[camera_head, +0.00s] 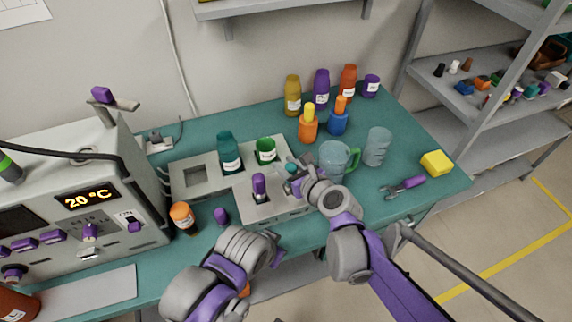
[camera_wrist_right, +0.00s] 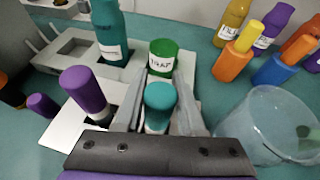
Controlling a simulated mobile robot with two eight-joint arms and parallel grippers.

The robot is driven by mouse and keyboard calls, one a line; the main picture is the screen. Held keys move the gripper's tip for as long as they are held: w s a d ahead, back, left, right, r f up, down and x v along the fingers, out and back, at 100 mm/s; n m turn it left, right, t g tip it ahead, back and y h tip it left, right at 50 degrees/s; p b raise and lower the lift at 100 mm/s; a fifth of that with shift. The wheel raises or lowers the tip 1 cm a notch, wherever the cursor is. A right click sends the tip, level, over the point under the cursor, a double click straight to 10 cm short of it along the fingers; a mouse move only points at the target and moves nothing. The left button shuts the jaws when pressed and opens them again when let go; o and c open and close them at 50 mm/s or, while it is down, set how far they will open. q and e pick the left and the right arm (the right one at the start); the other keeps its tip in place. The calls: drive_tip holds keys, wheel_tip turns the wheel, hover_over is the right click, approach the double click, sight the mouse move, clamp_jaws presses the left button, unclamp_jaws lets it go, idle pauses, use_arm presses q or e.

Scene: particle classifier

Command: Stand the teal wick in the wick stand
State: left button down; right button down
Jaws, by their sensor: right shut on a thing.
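The teal wick shows its rounded teal head in the right wrist view (camera_wrist_right: 160,97), between the fingers of my right gripper (camera_wrist_right: 158,115). My right gripper is shut on it, over the right part of a pale grey block that looks like the wick stand (camera_head: 250,212). In the head view the teal wick (camera_head: 291,167) is small and partly covered by the gripper. Its lower end is hidden, so I cannot tell if it is in a hole. A purple wick (camera_head: 259,185) stands upright in the block's opening. My left arm is low in the head view; its fingers are not clear.
A green labelled jar (camera_head: 265,150) and a teal bottle (camera_head: 230,150) stand just behind the block. A clear green-handled mug (camera_head: 335,158) is close on the right. An orange bottle (camera_head: 183,217) and a small purple piece (camera_head: 221,216) are at the left.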

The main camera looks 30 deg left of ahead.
drive_tip(key=shift+f, duration=0.1)
drive_tip(key=c, duration=0.5)
unclamp_jaws()
drive_tip(key=shift+r, duration=0.25)
drive_tip(key=p+v, duration=0.1)
drive_tip(key=v, duration=1.1)
drive_tip(key=shift+f, duration=0.15)
drive_tip(key=shift+d, duration=0.1)
